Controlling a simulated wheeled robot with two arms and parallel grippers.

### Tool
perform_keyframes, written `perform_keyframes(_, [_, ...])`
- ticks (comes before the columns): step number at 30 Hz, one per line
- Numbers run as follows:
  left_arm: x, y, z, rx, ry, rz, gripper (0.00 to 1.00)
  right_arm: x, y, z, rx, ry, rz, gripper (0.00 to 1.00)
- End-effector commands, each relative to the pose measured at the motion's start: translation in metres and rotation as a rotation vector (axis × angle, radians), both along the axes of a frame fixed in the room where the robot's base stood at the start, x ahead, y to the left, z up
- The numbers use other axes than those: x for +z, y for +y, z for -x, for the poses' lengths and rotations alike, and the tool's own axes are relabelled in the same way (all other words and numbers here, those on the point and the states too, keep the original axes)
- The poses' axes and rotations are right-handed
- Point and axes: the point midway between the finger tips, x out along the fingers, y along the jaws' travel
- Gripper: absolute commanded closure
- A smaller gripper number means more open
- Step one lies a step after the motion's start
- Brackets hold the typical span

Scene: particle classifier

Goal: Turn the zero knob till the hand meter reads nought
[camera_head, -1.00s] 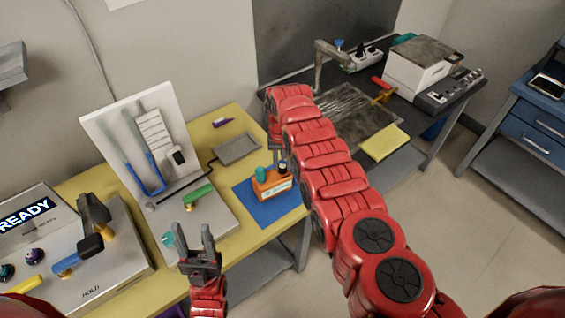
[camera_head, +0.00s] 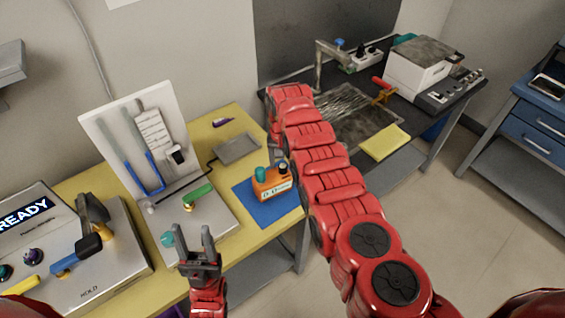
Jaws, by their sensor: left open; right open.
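The orange hand meter (camera_head: 273,188) lies on a blue mat (camera_head: 272,212) on the yellow bench. A teal knob (camera_head: 260,173) and a dark knob (camera_head: 283,168) stand on its top; I cannot tell which is the zero knob. Its small pale display is too small to read surely. My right gripper (camera_head: 276,152) is open, just above and behind the meter, partly hidden by my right arm. It appears apart from the knobs. My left gripper (camera_head: 199,240) is open and empty, pointing up, in front of the grey panel and left of the mat.
A grey pad (camera_head: 237,149) lies behind the mat. The READY console (camera_head: 110,262) is at left. A dark bench (camera_head: 440,110) stands at right.

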Motion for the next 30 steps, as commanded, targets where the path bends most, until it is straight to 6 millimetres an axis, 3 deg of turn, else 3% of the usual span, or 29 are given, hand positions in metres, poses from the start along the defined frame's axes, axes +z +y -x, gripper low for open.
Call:
perform_keyframes(5, [-0.003,0.000,0.000,0.000,0.000,0.000,0.50,0.007,0.000,-0.002,0.000,-0.005,-0.001,0.36])
perform_keyframes(10, [-0.010,0.000,0.000,0.000,0.000,0.000,0.50,0.027,0.000,-0.002,0.000,-0.005,-0.001,0.36])
perform_keyframes(19, [-0.036,0.000,0.000,0.000,0.000,0.000,0.50,0.106,0.002,-0.002,0.001,-0.007,-0.003,0.36])
perform_keyframes(27, [-0.043,0.000,0.000,0.000,0.000,0.000,0.50,0.146,0.001,0.000,-0.001,-0.001,-0.001,0.36])
perform_keyframes(30, [-0.023,0.000,0.000,0.000,0.000,0.000,0.50,0.166,0.001,0.000,0.000,0.003,0.000,0.36])
